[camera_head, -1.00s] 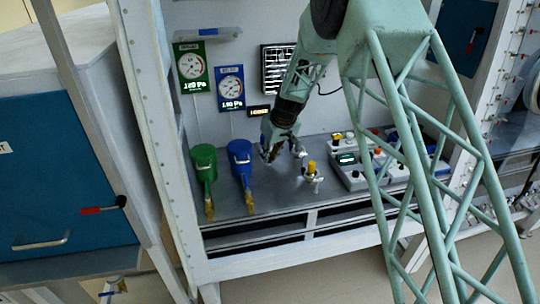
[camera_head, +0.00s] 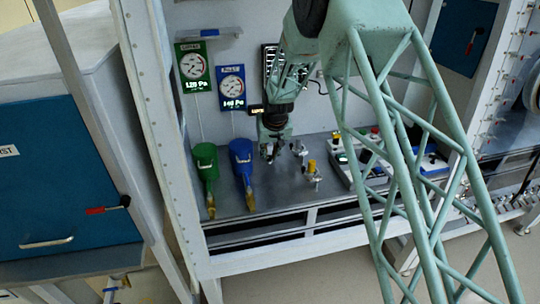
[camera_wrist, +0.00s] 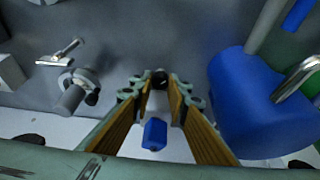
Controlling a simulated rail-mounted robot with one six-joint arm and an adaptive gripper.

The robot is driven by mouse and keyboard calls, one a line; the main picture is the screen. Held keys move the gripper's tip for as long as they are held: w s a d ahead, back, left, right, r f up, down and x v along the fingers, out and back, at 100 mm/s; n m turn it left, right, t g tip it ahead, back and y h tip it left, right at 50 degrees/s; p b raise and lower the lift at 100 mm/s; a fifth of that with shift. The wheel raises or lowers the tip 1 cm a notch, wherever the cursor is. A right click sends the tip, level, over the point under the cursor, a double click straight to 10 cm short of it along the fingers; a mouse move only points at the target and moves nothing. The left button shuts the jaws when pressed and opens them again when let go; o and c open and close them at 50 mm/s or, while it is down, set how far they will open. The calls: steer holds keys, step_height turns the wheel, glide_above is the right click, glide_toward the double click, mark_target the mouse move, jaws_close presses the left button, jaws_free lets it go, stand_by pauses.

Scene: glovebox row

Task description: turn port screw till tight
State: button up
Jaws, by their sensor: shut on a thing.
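My gripper (camera_head: 268,155) is at the back of the grey bench, just right of the blue canister (camera_head: 243,160). In the wrist view its two yellow-brown padded fingers (camera_wrist: 160,82) come close together at the tips around a small dark round piece, which I take for the port screw (camera_wrist: 160,78). Most of this piece is hidden by the fingers. A small blue cylinder (camera_wrist: 154,134) shows between the fingers; I cannot tell whether it is joined to the dark piece. The blue canister also fills the right of the wrist view (camera_wrist: 245,105).
A metal fitting (camera_head: 300,148) and a yellow-topped fitting (camera_head: 312,168) stand close right of my gripper. Control boxes (camera_head: 360,165) stand at right. Green (camera_head: 193,67) and blue (camera_head: 231,87) gauges hang behind.

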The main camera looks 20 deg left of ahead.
steer(key=shift+s+f+m+h+b, duration=0.1)
steer(key=shift+m+h+b, duration=0.3)
steer(key=shift+m+b, duration=0.5)
steer(key=m+b, duration=0.1)
steer(key=b, duration=0.1)
steer(key=shift+a+m+h+b, duration=0.15)
steer(key=shift+m+h+b, duration=0.15)
steer(key=shift+b, duration=0.1)
steer(key=shift+f+b, duration=0.1)
steer(key=shift+b, duration=0.25)
steer(key=m+b, duration=0.2)
steer(key=b, duration=0.1)
steer(key=shift+a+t+h, duration=0.1)
steer(key=shift+t+h, duration=0.2)
steer(key=shift+h, duration=0.1)
steer(key=shift+m+h+b, duration=0.3)
steer(key=shift+m+b, duration=0.6)
steer(key=shift+b, duration=0.3)
steer(key=o, duration=0.8)
steer(key=shift+r, duration=0.2)
steer(key=shift+o, duration=0.2)
steer(key=shift+r+n+y+p, duration=0.1)
steer(key=shift+n+y+p, duration=0.7)
steer(key=shift+n+p, duration=2)
